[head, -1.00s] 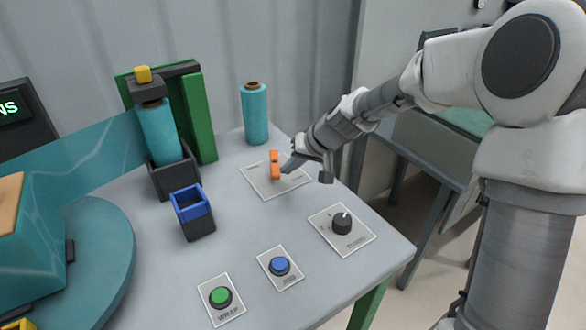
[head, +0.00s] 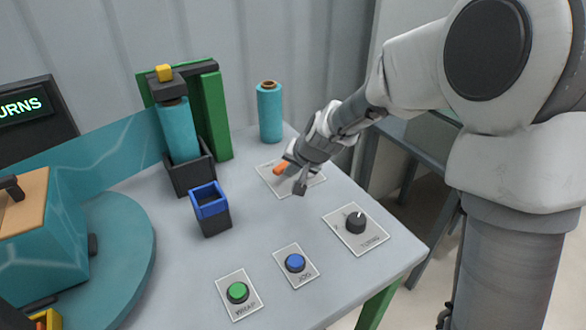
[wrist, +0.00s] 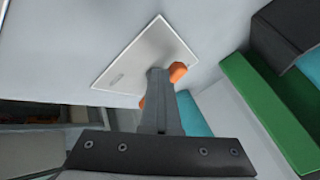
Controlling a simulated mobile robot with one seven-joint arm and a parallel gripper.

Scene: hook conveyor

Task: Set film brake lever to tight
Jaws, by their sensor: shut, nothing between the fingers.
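The orange film brake lever (head: 281,168) sits on a pale label plate (head: 270,183) at the back of the grey table. It looks tilted, lying low toward the left of the plate. My gripper (head: 299,187) is shut and empty, just right of the lever over the plate. In the wrist view the shut fingers (wrist: 160,78) cover the middle of the lever; an orange end (wrist: 179,72) shows to their right and a sliver to their left. Contact between fingers and lever cannot be told. The plate's markings are too small to read.
A teal film roll (head: 270,112) stands behind the plate. A green-framed film carriage (head: 215,115) and a blue-rimmed dark box (head: 211,210) stand to the left. A black dial (head: 355,223), a blue button (head: 295,263) and a green button (head: 237,293) are in front.

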